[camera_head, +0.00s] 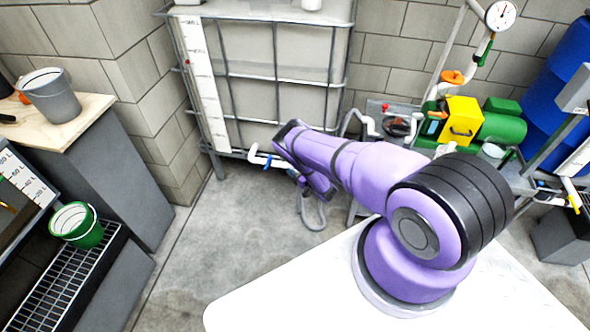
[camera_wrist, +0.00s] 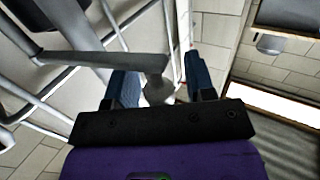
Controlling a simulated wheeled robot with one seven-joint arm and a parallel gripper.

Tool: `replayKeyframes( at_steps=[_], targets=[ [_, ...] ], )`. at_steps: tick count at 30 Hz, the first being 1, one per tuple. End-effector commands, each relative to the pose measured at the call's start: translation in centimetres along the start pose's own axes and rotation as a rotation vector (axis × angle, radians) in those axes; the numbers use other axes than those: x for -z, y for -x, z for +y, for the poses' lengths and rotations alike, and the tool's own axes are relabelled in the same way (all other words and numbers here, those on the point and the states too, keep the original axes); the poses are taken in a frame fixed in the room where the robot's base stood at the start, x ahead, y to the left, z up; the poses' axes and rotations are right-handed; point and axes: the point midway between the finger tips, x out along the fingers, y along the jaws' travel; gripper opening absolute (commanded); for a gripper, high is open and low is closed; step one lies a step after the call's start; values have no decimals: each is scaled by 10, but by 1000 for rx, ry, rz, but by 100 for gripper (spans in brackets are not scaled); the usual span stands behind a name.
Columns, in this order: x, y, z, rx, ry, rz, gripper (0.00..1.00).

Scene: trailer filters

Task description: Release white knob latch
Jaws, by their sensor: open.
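In the wrist view my gripper (camera_wrist: 160,68) is open, with one blue finger on each side. A pale grey-white knob-like part (camera_wrist: 158,91) sits between the fingers, at the end of a grey bar (camera_wrist: 105,59) coming from the left. I cannot tell whether either finger touches it, or whether it is the latch knob. In the head view my purple arm reaches down to the front of the caged white tank (camera_head: 270,48). The fingertips cannot be made out there, and no white knob latch can be clearly identified in that view.
A white pipe with a blue handle (camera_head: 267,161) and a grey hose (camera_head: 312,215) are near my wrist. A yellow and green pump unit (camera_head: 461,121) stands at right. A green bucket (camera_head: 78,225) stands on a grate at left. The floor (camera_head: 225,235) between is clear.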

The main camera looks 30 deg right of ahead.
Motion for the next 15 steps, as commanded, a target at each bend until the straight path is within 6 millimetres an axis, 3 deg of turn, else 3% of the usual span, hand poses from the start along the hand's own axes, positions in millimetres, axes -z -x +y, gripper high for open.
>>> replayKeyframes(
  at_steps=[5, 15],
  targets=[
    [0, 8, 0, -2, 0, -2, 50],
    [-1, 67, 1, -3, -1, -3, 50]
  ],
)
